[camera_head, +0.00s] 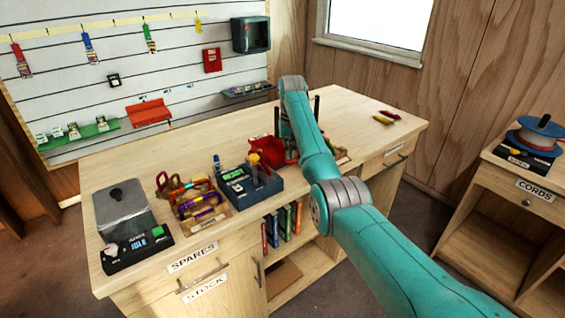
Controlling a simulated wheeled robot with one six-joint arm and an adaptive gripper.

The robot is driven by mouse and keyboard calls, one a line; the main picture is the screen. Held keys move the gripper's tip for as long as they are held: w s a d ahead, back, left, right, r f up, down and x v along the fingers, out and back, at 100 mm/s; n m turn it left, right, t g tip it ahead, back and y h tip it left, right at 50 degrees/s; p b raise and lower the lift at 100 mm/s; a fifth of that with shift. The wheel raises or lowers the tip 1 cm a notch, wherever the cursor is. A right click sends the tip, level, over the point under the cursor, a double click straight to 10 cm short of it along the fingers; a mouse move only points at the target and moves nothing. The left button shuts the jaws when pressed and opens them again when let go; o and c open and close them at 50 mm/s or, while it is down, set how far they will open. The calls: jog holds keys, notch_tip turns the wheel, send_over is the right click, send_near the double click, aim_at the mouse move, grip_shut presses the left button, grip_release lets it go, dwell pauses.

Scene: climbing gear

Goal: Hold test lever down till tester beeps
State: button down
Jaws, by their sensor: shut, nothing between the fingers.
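A dark blue box (262,194) with a small greenish display stands on the bench, right of the tray of carabiners. An upright part with an orange-yellow top (254,159) rises from it; this looks like the tester and its lever, but the labels are too small to read. My teal arm reaches from the lower right over the bench, its grey wrist joint high at the back. My gripper cannot be made out; the arm's far end hides what is behind it. I see no contact with the blue box.
A black device (138,246) reading "IDLE", with a grey plate, stands at the bench's left end. A wooden tray (208,221) of carabiners lies between. A red bin (267,152) sits behind the blue box. The right part of the benchtop (360,110) is mostly clear.

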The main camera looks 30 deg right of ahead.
jog(key=shift+f, duration=0.7)
jog(key=shift+a+f, duration=0.1)
jog(key=shift+f, duration=0.8)
jog(key=shift+r, duration=0.1)
jog(key=shift+r, duration=4.8)
